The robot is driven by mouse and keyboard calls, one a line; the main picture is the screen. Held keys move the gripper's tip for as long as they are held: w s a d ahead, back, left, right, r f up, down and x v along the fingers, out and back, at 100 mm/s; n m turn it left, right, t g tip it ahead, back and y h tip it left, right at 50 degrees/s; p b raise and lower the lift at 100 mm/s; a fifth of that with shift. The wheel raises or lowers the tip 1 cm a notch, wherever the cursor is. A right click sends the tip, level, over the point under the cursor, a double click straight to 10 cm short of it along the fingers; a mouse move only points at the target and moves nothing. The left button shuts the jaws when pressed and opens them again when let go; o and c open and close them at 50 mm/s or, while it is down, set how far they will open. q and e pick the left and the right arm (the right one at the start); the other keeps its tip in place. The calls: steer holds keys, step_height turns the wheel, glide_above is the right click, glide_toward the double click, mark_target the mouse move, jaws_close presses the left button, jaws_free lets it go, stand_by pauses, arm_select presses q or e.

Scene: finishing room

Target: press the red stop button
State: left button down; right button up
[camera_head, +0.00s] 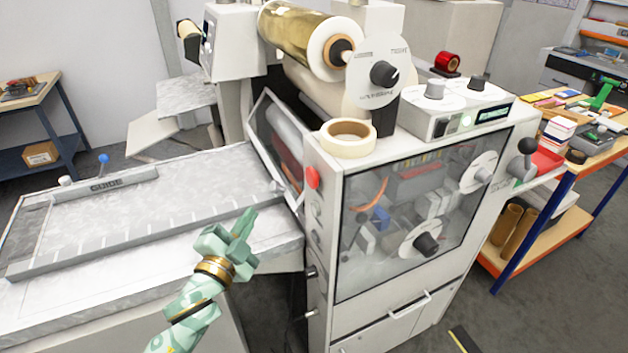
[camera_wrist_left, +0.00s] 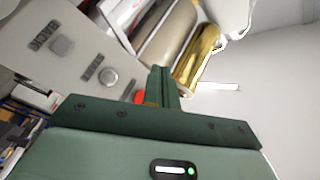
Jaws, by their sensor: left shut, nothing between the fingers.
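The red stop button (camera_head: 312,177) sits on the left end face of the white machine's cabinet, near its top edge, above some grey knobs. In the left wrist view the red button (camera_wrist_left: 140,97) shows just left of my fingers, partly hidden by them. My left gripper (camera_head: 243,227) is shut and empty, left of the button and lower in the head view, over the edge of the feed table. Its shut fingers also show in the left wrist view (camera_wrist_left: 162,82). It looks apart from the button. My right gripper is not in view.
The white machine (camera_head: 325,270) has a tilted clear guard (camera_head: 275,145) beside the button and a tape roll (camera_head: 347,138) on top. The feed table (camera_head: 130,215) lies to the left. A workbench (camera_head: 590,150) stands at the right.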

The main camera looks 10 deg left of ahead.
mark_target(314, 177)
arm_select(q)
step_height(314, 177, up, 6)
steer(key=s+d+m+t+h, duration=0.1)
steer(key=shift+s+r, duration=0.15)
steer(key=shift+r, duration=0.1)
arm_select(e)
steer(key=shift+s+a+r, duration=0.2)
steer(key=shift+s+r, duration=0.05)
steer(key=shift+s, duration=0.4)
arm_select(q)
steer(key=shift+d, duration=0.1)
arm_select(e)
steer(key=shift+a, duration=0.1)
